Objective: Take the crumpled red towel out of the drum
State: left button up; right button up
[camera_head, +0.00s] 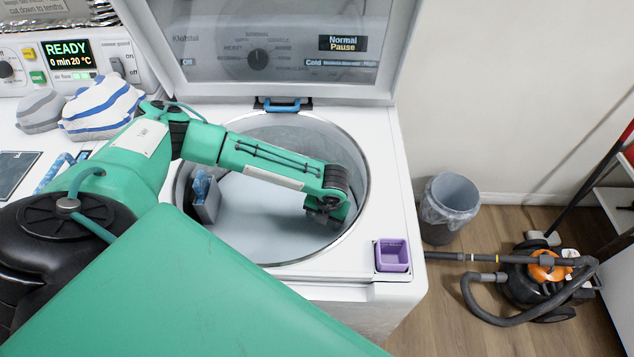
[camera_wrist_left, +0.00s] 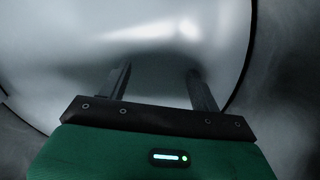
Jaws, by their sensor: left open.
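The drum (camera_head: 265,130) is an open, round, pale grey tub in the top of a white washing machine (camera_head: 395,150). My left arm reaches into it from the left. My left gripper (camera_head: 325,218) is low inside the drum's right part, and its fingertips are hard to make out in the head view. In the left wrist view the left gripper (camera_wrist_left: 160,70) has its two dark fingers apart with nothing between them, facing a smooth pale surface. No red towel shows in either view; my arm hides part of the drum. My right gripper is not in view.
A grey block with a blue top (camera_head: 205,195) is at the drum's left side. The raised lid (camera_head: 280,50) stands behind. A purple cup (camera_head: 392,255) sits at the front right corner. Folded striped cloths (camera_head: 102,105) lie left. A bin (camera_head: 449,205) and vacuum (camera_head: 545,275) are on the floor.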

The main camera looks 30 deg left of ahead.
pick_arm(q)
notch_tip(320, 180, down, 2)
send_over(316, 238)
jog(key=d, duration=0.2)
notch_tip(316, 238, down, 8)
jog(key=shift+s+a+f+b, duration=0.1)
jog(key=shift+a+b, duration=0.05)
jog(key=shift+b, duration=0.25)
jog(key=shift+a+f, duration=0.25)
jog(key=shift+f, duration=0.6)
jog(key=shift+a+f, duration=0.25)
jog(key=shift+f, duration=0.6)
jog(key=shift+a+f, duration=0.25)
jog(key=shift+f, duration=0.6)
grip_shut()
